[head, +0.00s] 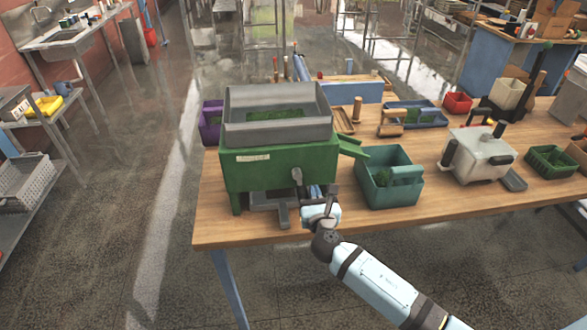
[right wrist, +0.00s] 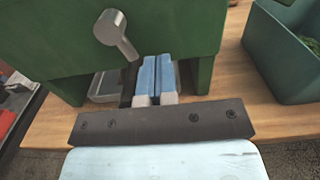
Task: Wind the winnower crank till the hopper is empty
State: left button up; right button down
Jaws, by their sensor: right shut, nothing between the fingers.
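The green winnower (head: 280,170) stands on the wooden table, with a grey hopper (head: 277,133) on top. Green material (head: 275,114) lies in the hopper. The grey crank (head: 297,176) is on the winnower's front; in the right wrist view the crank (right wrist: 118,36) has a round hub and an arm slanting down to the right. My right gripper (head: 318,190) is at the winnower's front, just right of the crank. In the right wrist view its blue fingers (right wrist: 157,76) are shut together and empty, below and right of the crank arm. My left gripper is out of view.
A grey tray (head: 283,214) sits under the winnower. A green chute (head: 352,147) sticks out at its right, near a teal bin (head: 390,202) holding green material. A white machine (head: 480,158) and a green basket (head: 552,161) stand farther right.

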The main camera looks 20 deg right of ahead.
jog(key=shift+w+a+f, duration=0.15)
jog(key=shift+a+f, duration=0.4)
jog(key=shift+f, duration=0.05)
jog(key=shift+w+a+f+b, duration=0.15)
jog(key=shift+a+f+b, duration=0.1)
jog(key=shift+a, duration=0.2)
jog(key=shift+w+a+f+b, duration=0.1)
jog(key=shift+a+b, duration=0.15)
jog(key=shift+a, duration=0.25)
